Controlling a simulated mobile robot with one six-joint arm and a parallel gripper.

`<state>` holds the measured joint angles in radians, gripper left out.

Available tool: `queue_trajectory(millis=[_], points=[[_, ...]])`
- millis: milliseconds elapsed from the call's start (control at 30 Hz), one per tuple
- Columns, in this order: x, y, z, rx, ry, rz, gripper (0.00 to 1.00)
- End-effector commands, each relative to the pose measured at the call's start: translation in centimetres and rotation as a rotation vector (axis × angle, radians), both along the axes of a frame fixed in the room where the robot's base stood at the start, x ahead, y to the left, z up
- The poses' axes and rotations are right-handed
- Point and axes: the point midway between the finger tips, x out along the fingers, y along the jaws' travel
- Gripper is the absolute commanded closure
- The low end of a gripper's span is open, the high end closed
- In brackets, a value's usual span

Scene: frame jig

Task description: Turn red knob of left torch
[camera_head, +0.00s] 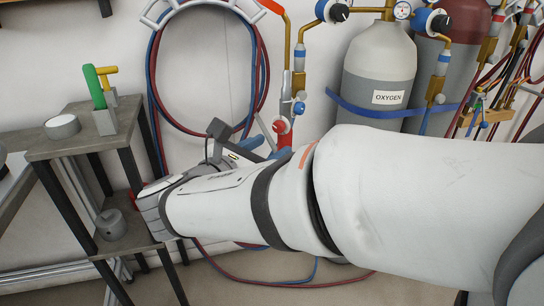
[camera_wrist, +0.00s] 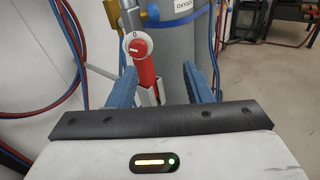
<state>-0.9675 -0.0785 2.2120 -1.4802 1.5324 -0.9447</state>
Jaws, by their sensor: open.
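The left torch (camera_head: 299,84) hangs upright on the wall left of the oxygen cylinder, with a blue knob (camera_head: 299,108) and a red knob (camera_head: 281,127) low on it. In the wrist view the red knob (camera_wrist: 139,48) has a white pointer and a "0" mark above it, on a red body. My gripper (camera_head: 266,147) is open, just below the red knob in the head view. In the wrist view its blue fingers (camera_wrist: 158,72) spread on either side of the red body, with the knob's face slightly beyond the tips. I cannot tell whether they touch it.
The grey oxygen cylinder (camera_head: 378,75) stands close on the right, held by a blue strap. Red and blue hoses (camera_head: 153,90) loop on the wall at left. A small table (camera_head: 78,139) with a green-handled tool stands at left. My arm hides much of the lower middle.

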Motion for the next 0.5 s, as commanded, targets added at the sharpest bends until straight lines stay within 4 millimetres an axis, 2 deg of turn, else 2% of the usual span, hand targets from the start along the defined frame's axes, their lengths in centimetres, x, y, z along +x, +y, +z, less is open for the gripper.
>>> queue_trajectory(millis=[33,100,200,333,500], points=[[-0.1,1.2,-0.8,-0.038,-0.015,0.031,0.54],[-0.2,2.3,-0.6,-0.079,-0.032,0.058,0.54],[-0.1,2.9,-0.3,-0.105,-0.045,0.076,0.54],[0.9,2.2,-0.3,-0.110,-0.047,0.074,0.54],[3.2,0.8,-0.4,-0.107,-0.047,0.071,0.54]])
